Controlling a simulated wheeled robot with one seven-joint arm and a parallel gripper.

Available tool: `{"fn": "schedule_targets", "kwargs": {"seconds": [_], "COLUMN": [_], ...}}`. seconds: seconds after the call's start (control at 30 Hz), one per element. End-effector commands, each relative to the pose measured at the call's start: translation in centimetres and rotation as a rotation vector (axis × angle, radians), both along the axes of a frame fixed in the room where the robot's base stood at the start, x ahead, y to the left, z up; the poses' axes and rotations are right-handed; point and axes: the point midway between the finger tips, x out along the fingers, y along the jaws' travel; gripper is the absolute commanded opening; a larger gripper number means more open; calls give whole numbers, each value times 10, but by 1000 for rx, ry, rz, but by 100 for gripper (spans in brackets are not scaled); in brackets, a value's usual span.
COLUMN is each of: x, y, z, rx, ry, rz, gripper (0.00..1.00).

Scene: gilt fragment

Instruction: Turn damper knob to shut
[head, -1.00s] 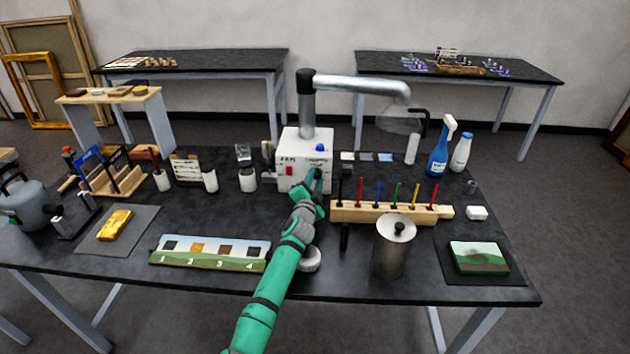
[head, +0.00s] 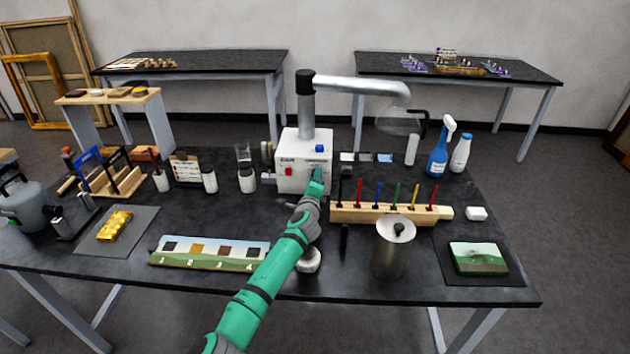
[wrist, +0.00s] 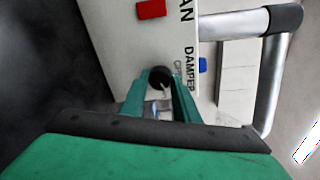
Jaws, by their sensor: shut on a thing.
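The white fume extractor box (head: 291,171) stands at the back middle of the black table, with a red switch and a blue part on it. In the wrist view its face (wrist: 140,50) carries the word DAMPER. The dark round damper knob (wrist: 159,77) sits beside that lettering, with a light pointer mark on it. My gripper (wrist: 160,92) is shut on the knob, a green finger on each side. In the head view my gripper (head: 316,184) is at the box's front right and hides the knob. Which setting the knob points to cannot be read.
A silver duct (head: 360,86) rises from the box and bends right to a clear hood. A brush rack (head: 385,214) and a metal can (head: 393,247) stand right of my arm. A numbered panel (head: 210,252) lies to the left.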

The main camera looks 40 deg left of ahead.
Motion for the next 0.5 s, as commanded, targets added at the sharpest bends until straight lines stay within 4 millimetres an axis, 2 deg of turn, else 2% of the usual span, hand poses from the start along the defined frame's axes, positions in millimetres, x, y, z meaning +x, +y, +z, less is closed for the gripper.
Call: {"fn": "schedule_targets", "kwargs": {"seconds": [0.5], "x": [1], "y": [-1], "z": [1], "rx": [332], "ry": [203], "rz": [1], "gripper": [6]}}
